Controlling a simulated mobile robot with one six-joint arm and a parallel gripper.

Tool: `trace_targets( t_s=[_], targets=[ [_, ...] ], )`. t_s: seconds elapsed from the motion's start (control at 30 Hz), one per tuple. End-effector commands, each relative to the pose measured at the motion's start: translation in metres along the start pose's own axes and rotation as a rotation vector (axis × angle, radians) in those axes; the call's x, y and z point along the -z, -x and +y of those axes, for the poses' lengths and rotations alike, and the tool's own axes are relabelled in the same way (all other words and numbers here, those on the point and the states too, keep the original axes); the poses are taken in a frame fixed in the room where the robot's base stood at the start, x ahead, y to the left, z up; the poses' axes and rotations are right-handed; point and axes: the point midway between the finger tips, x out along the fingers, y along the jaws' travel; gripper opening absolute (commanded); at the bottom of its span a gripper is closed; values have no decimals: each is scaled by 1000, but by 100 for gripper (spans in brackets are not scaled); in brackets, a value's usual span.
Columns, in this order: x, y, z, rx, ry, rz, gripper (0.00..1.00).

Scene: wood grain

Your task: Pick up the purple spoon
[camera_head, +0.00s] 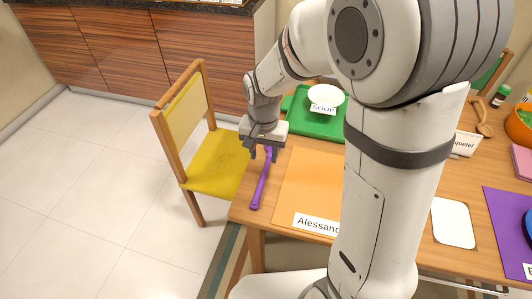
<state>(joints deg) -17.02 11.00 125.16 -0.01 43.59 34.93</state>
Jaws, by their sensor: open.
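The purple spoon (261,183) lies on the wooden table (246,215) near its left edge, beside an orange placemat (305,185). Its lower end points toward the front edge. My gripper (263,154) is open over the upper end of the spoon, with the fingers pointing down on either side of it. Whether the fingers touch the spoon or the table cannot be told. The upper tip of the spoon is partly hidden by my gripper.
A green tray (298,104) with a white bowl (325,95) and a "Soup" card stands behind. A name card (316,224) lies at the front. A yellow chair (215,160) stands left of the table. My arm hides the table's middle.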

Motion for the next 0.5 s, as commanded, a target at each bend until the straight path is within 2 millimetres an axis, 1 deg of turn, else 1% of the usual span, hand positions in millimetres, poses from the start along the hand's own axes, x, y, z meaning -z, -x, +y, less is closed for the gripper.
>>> trace_targets(
  t_s=[0.1,0.37,0.5],
  targets=[
    [1,-14,-5,-4,-8,-5,41],
    [2,-42,-3,-4,-8,-6,41],
    [3,-65,-1,-5,-7,-7,41]
  ],
)
